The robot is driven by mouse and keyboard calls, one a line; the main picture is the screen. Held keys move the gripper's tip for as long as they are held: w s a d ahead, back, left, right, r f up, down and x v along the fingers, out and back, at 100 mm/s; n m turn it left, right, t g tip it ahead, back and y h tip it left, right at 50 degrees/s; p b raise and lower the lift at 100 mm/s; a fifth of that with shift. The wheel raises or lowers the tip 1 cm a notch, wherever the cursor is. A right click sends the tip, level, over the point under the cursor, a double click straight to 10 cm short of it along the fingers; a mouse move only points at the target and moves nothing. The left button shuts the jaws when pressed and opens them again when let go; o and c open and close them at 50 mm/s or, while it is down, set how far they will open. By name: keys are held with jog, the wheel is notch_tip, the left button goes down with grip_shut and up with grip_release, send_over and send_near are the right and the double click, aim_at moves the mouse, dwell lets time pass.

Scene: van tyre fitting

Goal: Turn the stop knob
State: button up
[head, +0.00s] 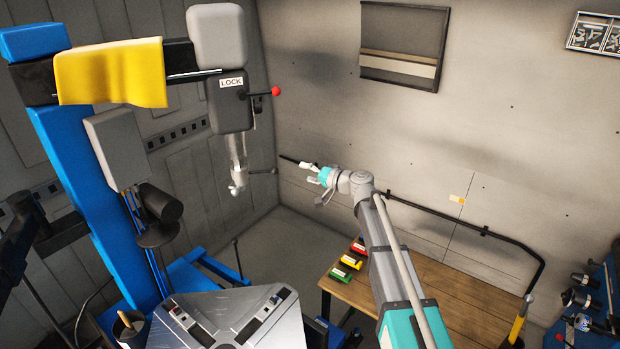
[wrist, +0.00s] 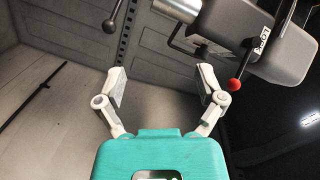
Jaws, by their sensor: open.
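No knob marked "stop" is readable in either view. A dark ball knob on a thin rod (head: 272,171) sticks out to the right of the mounting head's vertical shaft; in the wrist view a dark ball knob (wrist: 109,26) shows at upper left, ahead of the fingers. A red ball knob (head: 275,91) is on a lever beside the LOCK label (head: 231,82); it also shows in the wrist view (wrist: 235,84), right of the fingers. My gripper (head: 314,180) is open and empty, apart from both knobs. Its spread fingers also show in the wrist view (wrist: 162,84).
The tyre machine's blue column (head: 92,200) and turntable (head: 225,312) stand at left. A wooden bench (head: 450,300) with several coloured blocks (head: 346,262) lies below my arm. A black rail (head: 430,208) runs along the back wall.

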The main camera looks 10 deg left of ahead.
jog(key=shift+s+d+f, duration=0.35)
jog(key=shift+d+f, duration=0.05)
jog(key=shift+d, duration=0.05)
jog(key=shift+c, duration=1.4)
jog(key=m+t+y, duration=0.3)
jog(key=m+t, duration=0.2)
send_near(255, 105)
jog(key=f, duration=0.1)
jog(key=d, duration=0.1)
jog(key=f, duration=0.1)
jog(key=shift+w+d+f, duration=0.25)
jog(key=shift+d+f, duration=0.1)
jog(key=shift+d, duration=0.05)
jog(key=p+x, duration=0.1)
jog(key=x, duration=0.3)
jog(key=p+x, duration=0.2)
jog(key=x, duration=0.3)
jog(key=p+x, duration=0.2)
jog(key=x, duration=0.2)
jog(key=shift+w+a+r, duration=0.2)
jog(key=shift+r, duration=0.2)
